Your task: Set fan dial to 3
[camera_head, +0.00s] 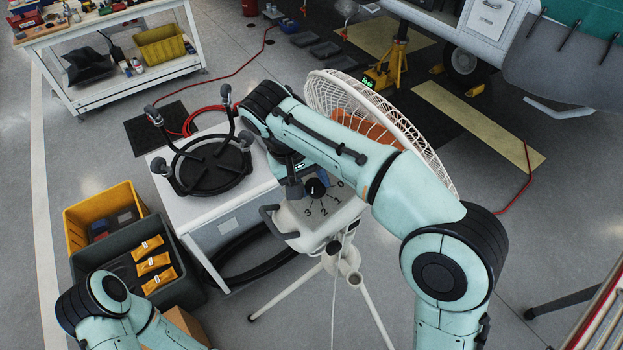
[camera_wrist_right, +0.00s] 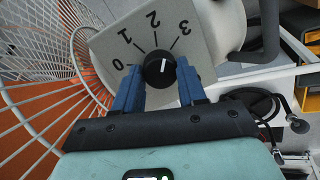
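The fan dial (camera_wrist_right: 158,69) is a round black knob with a white mark, on the fan's pale control panel (camera_wrist_right: 205,40). Printed numbers 0, 1, 2 and 3 fan around it. In the right wrist view the mark stands nearly upright, roughly toward the 2; its exact setting is hard to tell. My right gripper (camera_wrist_right: 160,80) has a blue finger on each side of the dial, with no clear gap, and looks shut on it. In the head view the dial (camera_head: 316,188) shows beside my right wrist. My left arm is at the lower left; its gripper is out of view.
The fan's white wire cage (camera_head: 345,88) stands behind my right arm, on a tripod stand (camera_head: 372,305). A white cabinet (camera_head: 225,225) with a black ring-shaped frame (camera_head: 205,165) is close on the left. Yellow and grey crates (camera_head: 75,215) stand beyond it.

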